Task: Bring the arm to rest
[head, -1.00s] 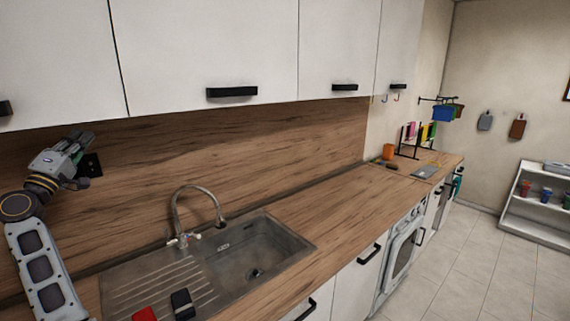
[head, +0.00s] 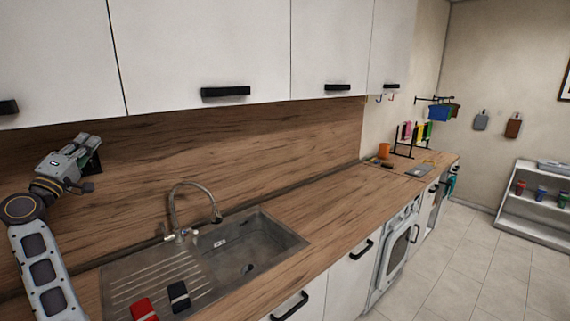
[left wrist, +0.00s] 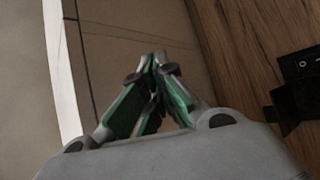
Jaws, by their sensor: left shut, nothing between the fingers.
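My left arm comes in at the left of the head view, bent upward in front of the wood splashback (head: 250,140). My left gripper (head: 88,145) is raised above the counter, near a black fitting on the splashback. In the left wrist view the fingertips of my left gripper (left wrist: 158,58) meet, with nothing between them. The black fitting, with a switch on it, shows at the right edge of that view (left wrist: 300,88). My right gripper is in neither view.
A steel sink (head: 250,248) with a tap (head: 178,207) is set in the wood counter (head: 330,205). A red item (head: 143,309) and a black item (head: 179,296) lie on its drainer. White wall cupboards (head: 200,50) hang above. An orange cup (head: 383,151) stands farther along.

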